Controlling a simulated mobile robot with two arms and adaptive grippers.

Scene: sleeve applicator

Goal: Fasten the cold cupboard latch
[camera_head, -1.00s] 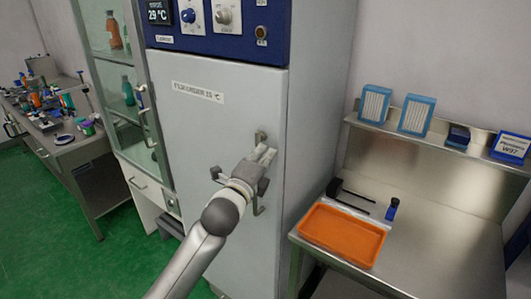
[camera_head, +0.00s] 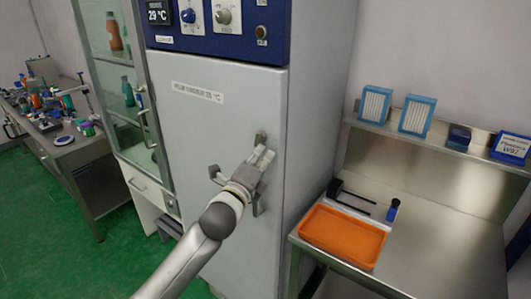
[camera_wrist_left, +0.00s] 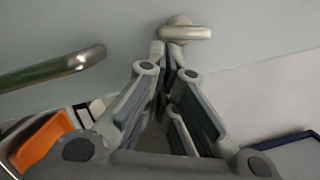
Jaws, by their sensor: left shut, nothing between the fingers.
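The cold cupboard (camera_head: 215,135) is a tall grey cabinet with a blue control panel on top, and its door looks flush with the body. The latch (camera_head: 261,137) is a small metal piece near the door's right edge. In the left wrist view the latch (camera_wrist_left: 183,30) is a rounded metal knob or lever just beyond the fingertips. My left gripper (camera_head: 263,157) is shut and empty, just below the latch in the head view. In the left wrist view its fingertips (camera_wrist_left: 170,52) meet close to the latch; I cannot tell whether they touch it. My right gripper is not in view.
A bar handle (camera_head: 260,205) stands out from the door beside my gripper; the left wrist view shows a metal bar (camera_wrist_left: 50,72). A steel bench with an orange tray (camera_head: 342,236) is right of the cupboard. A glass-fronted cabinet (camera_head: 125,95) stands to the left.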

